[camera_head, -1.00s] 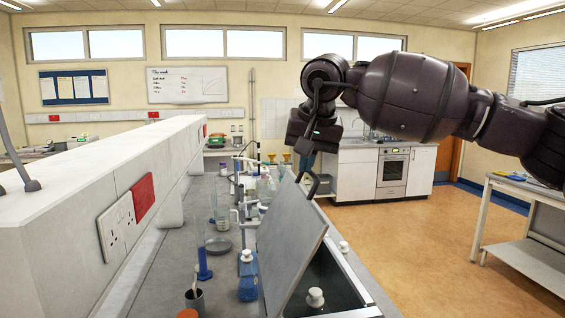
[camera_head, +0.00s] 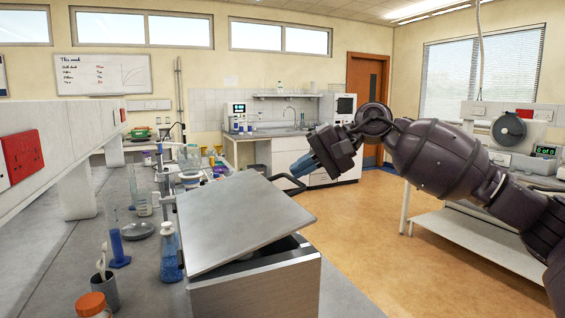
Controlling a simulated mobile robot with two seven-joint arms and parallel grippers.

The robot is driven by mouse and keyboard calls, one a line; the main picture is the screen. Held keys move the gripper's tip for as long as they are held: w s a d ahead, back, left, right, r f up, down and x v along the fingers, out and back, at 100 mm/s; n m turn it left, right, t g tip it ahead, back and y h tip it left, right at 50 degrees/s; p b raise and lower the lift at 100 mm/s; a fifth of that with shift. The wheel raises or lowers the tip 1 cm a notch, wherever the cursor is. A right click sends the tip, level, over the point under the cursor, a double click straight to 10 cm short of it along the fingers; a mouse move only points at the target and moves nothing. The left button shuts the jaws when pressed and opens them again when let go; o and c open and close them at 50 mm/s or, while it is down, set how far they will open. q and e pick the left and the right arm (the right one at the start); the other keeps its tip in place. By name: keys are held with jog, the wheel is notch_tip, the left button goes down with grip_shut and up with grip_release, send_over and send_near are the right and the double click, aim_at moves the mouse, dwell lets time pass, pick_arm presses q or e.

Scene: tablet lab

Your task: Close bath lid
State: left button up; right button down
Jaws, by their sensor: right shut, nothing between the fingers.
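The bath (camera_head: 258,290) is a steel box at the right edge of the bench. Its flat grey lid (camera_head: 238,218) is hinged and partly lowered, tilted with a dark gap at the right side. A dark handle (camera_head: 288,183) stands up at the lid's far right corner. My right gripper (camera_head: 298,169) is shut, with its fingertips close to the handle. I cannot tell whether they touch it. My left gripper is not in view.
A blue-filled bottle (camera_head: 171,260), a blue-based cylinder (camera_head: 118,245), a grey dish (camera_head: 138,230) and an orange-capped jar (camera_head: 92,305) stand left of the bath. A white shelf unit (camera_head: 90,150) bounds the bench's left. Open floor (camera_head: 345,225) lies right.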

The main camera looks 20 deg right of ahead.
pick_arm(q)
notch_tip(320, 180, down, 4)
jog(key=b, duration=0.3)
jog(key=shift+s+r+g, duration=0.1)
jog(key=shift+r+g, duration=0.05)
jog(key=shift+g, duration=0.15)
pick_arm(e)
notch_tip(320, 180, down, 7)
jog(key=d+y, duration=0.1)
jog(key=y, duration=0.2)
jog(key=shift+d+m+t, duration=0.2)
jog(key=shift+m+t, duration=0.1)
jog(key=shift+m, duration=0.1)
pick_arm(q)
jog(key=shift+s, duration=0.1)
pick_arm(e)
jog(key=shift+s, duration=0.1)
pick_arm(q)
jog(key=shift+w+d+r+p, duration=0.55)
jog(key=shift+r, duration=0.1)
pick_arm(e)
jog(key=s+d+r, duration=0.3)
jog(key=d+r, duration=0.5)
jog(key=d, duration=0.1)
jog(key=shift+s+d, duration=0.2)
jog(key=shift+s, duration=0.1)
